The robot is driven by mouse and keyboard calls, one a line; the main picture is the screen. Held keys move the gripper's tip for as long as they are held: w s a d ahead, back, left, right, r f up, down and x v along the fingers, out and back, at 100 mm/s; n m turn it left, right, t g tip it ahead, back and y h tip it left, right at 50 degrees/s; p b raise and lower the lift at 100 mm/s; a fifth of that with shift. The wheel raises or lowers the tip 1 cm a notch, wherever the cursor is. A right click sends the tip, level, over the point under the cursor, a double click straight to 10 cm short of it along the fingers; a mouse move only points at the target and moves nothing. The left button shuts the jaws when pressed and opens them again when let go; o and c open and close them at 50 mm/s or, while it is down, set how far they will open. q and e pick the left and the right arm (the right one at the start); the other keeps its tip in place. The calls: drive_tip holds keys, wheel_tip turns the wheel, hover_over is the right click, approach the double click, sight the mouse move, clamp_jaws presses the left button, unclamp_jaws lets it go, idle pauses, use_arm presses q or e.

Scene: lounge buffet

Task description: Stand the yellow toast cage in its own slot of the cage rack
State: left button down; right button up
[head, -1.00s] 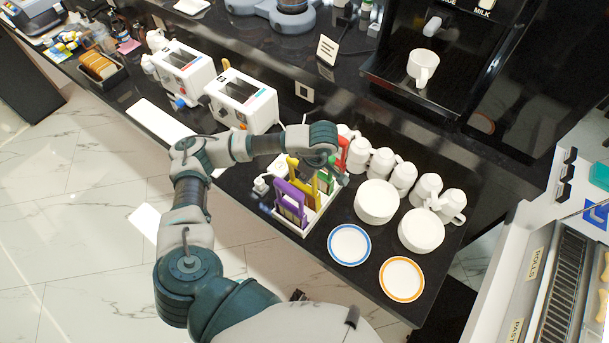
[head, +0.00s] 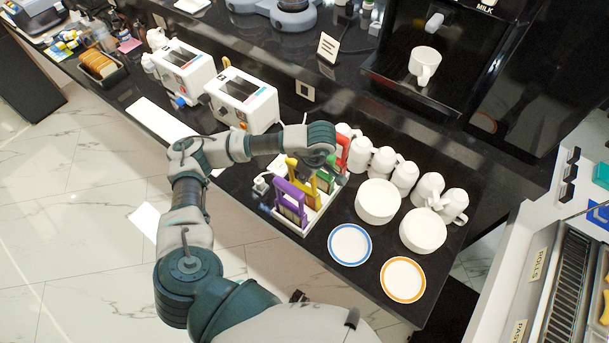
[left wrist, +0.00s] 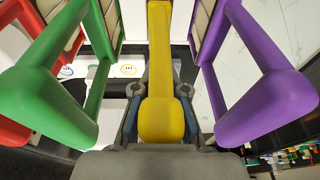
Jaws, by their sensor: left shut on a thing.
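The yellow toast cage (head: 291,168) is at the cage rack (head: 311,219), between the purple cage (head: 291,199) and the green cage (head: 331,166). My left gripper (head: 309,178) is shut on its handle. In the left wrist view the yellow handle (left wrist: 159,70) runs upright between my left gripper's fingers (left wrist: 160,122). There the purple cage (left wrist: 260,80) is at the right, and the green cage (left wrist: 55,85) and red cage (left wrist: 15,125) are at the left. The bottom of the yellow cage is hidden, so I cannot tell how deep it sits. My right gripper is not in view.
White cups (head: 382,161) and stacked white dishes (head: 377,201) stand right of the rack. A blue-rimmed plate (head: 349,245) and an orange-rimmed plate (head: 402,279) lie near the counter edge. Two white toasters (head: 241,101) stand behind to the left.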

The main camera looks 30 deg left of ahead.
use_arm(q)
drive_tip(key=shift+f, duration=0.2)
drive_tip(key=shift+s+a+r, duration=0.1)
drive_tip(key=shift+r, duration=0.05)
drive_tip(key=shift+a+r, duration=0.1)
drive_tip(key=shift+r, duration=0.25)
drive_tip(key=shift+a+p+v, duration=0.25)
drive_tip(key=shift+p+v, duration=0.5)
drive_tip(key=shift+v, duration=0.35)
drive_tip(key=shift+a+p+v, duration=0.2)
drive_tip(key=shift+p+v, duration=0.5)
drive_tip(key=shift+v, duration=0.45)
drive_tip(key=shift+r, duration=0.1)
